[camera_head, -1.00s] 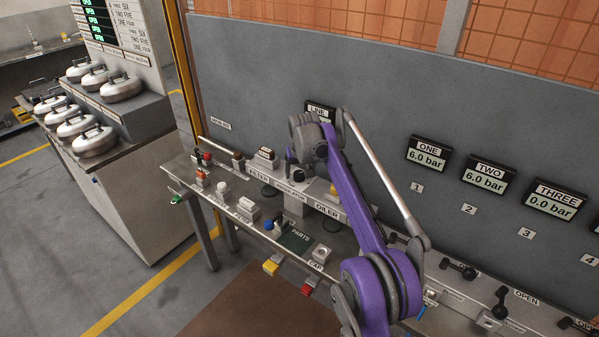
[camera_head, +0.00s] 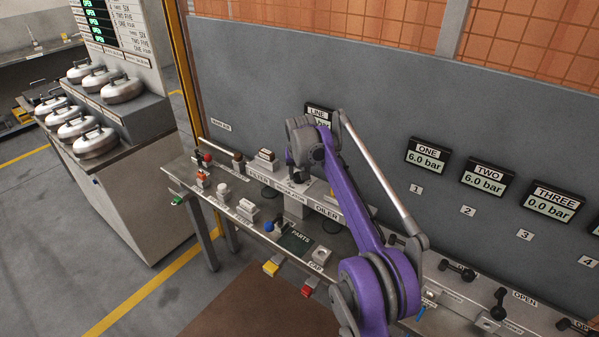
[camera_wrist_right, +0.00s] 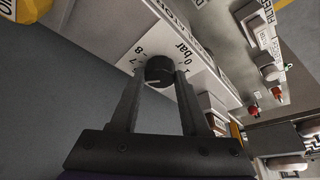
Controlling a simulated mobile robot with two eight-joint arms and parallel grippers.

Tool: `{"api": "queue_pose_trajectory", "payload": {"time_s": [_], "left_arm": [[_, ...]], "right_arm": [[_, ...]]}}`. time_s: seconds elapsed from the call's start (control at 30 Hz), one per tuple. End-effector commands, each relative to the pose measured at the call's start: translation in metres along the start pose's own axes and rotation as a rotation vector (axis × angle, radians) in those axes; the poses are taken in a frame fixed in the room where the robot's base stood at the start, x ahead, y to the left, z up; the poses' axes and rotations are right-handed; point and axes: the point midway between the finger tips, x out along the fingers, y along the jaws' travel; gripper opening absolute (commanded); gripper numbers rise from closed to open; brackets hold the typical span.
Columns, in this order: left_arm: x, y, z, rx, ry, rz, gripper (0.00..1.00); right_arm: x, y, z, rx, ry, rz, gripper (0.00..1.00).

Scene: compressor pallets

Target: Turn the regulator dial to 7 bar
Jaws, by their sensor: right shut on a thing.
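The regulator dial (camera_wrist_right: 160,70) is a round black knob on a white face in the right wrist view. Marks 0 bar, 1, 7 and 8 show around it. A short pale line shows on the knob, but I cannot tell which mark it points to. My right gripper (camera_wrist_right: 160,78) is shut on the dial, one finger on each side. In the head view my right gripper (camera_head: 299,177) is small and dark at the regulator block, and the dial cannot be made out there. The LINE display (camera_head: 319,109) is mostly hidden by my purple arm. My left gripper is not in view.
FILTER and OILER labels flank the regulator on the raised rail (camera_head: 326,209). Small parts and a PARTS mat (camera_head: 297,239) lie on the bench in front. Displays ONE (camera_head: 427,155) and TWO read 6.0 bar; THREE reads 0.0 bar. Black valve handles (camera_head: 500,302) stand at right.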

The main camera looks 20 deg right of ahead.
Motion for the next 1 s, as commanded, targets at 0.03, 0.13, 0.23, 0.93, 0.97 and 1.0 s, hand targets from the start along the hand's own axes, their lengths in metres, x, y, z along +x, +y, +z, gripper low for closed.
{"api": "queue_pose_trajectory", "payload": {"time_s": [0.03,0.13,0.23,0.93,0.97,1.0], "left_arm": [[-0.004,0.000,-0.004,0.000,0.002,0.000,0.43],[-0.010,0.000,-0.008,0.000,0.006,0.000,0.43],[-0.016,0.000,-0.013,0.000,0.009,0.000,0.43],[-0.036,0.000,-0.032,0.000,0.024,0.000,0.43],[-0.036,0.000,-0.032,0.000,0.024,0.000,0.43],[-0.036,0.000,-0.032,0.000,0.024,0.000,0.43]], "right_arm": [[-0.002,-0.001,-0.001,0.023,0.000,0.011,0.00],[-0.003,-0.001,-0.002,0.085,0.001,0.036,0.00],[-0.003,-0.002,-0.002,0.151,0.001,0.064,0.00],[-0.001,-0.003,-0.002,0.405,0.002,0.168,0.00],[-0.001,-0.003,-0.002,0.406,0.002,0.168,0.00],[0.000,-0.003,-0.002,0.406,0.002,0.168,0.00]]}}
